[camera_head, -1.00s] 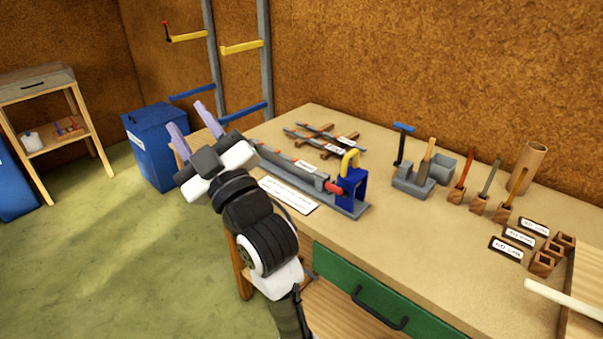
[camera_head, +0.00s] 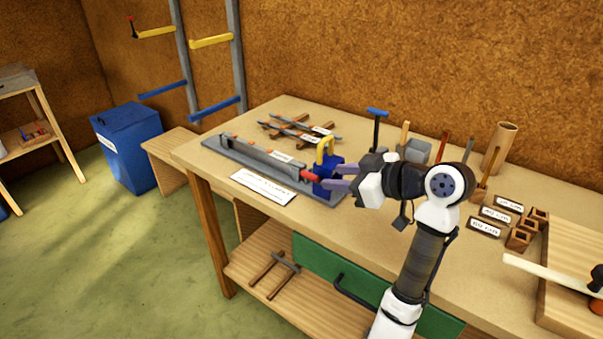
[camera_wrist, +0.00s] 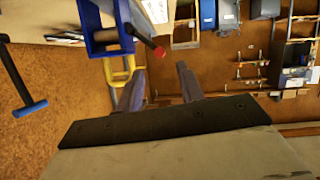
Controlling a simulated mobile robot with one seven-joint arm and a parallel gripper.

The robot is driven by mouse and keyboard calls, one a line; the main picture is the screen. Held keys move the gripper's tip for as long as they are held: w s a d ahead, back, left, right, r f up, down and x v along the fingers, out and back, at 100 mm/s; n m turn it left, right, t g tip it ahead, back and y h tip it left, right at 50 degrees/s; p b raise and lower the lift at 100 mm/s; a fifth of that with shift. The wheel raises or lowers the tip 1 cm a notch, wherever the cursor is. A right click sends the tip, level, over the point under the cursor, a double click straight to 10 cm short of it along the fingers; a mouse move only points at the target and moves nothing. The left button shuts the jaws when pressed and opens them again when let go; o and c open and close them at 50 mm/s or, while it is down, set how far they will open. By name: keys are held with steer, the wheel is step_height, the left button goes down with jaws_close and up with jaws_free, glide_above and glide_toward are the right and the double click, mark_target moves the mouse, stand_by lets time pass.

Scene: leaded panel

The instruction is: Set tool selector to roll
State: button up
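A blue block (camera_head: 325,188) with a yellow handle (camera_head: 322,150) stands at the right end of a long grey rail fixture (camera_head: 250,158) on the bench. A red-ended part (camera_head: 310,176) sticks out of its left side. In the wrist view the blue housing (camera_wrist: 92,22) holds a roller, and a dark rod with a red knob (camera_wrist: 159,53) extends from it. My gripper (camera_head: 338,178) points left beside the block, fingers apart and empty. In the wrist view my fingertips (camera_wrist: 160,82) straddle the line toward the red knob. Contact cannot be told. No selector marking is readable.
A white label card (camera_head: 264,187) lies before the fixture. A rack of dark strips (camera_head: 300,130) lies behind it. A blue-topped tool (camera_head: 377,122), a cardboard tube (camera_head: 499,147) and small wooden holders (camera_head: 523,232) stand to the right.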

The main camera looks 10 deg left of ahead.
mark_target(311, 175)
steer(key=p+x, duration=0.2)
steer(key=x, duration=0.9)
